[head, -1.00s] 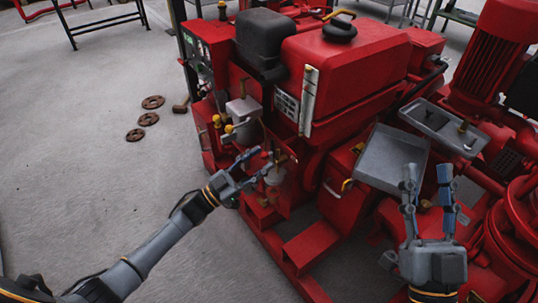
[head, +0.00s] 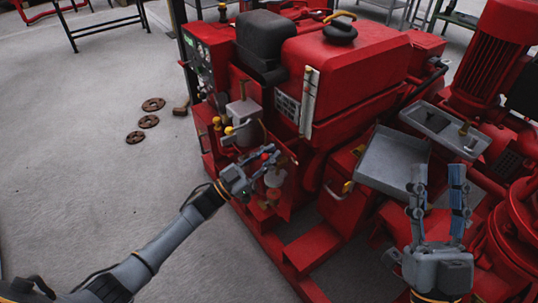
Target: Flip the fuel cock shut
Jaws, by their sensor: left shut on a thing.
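The fuel cock (head: 265,156) shows as a small red-tipped lever on the near left side of the red pump engine, above a small glass bowl (head: 274,178). My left gripper (head: 269,161) reaches it from the left and is shut on it. The fingers hide much of the lever, so its exact angle cannot be told. My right gripper (head: 438,186) is open and empty, its fingers pointing up, in front of the grey trays and away from the fuel cock.
The red engine (head: 345,65) with its black filler cap stands behind. Yellow-knobbed parts (head: 229,130) sit just left of the cock. A grey tray (head: 392,160) lies at right. Rusty discs (head: 149,121) lie on the open floor at left.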

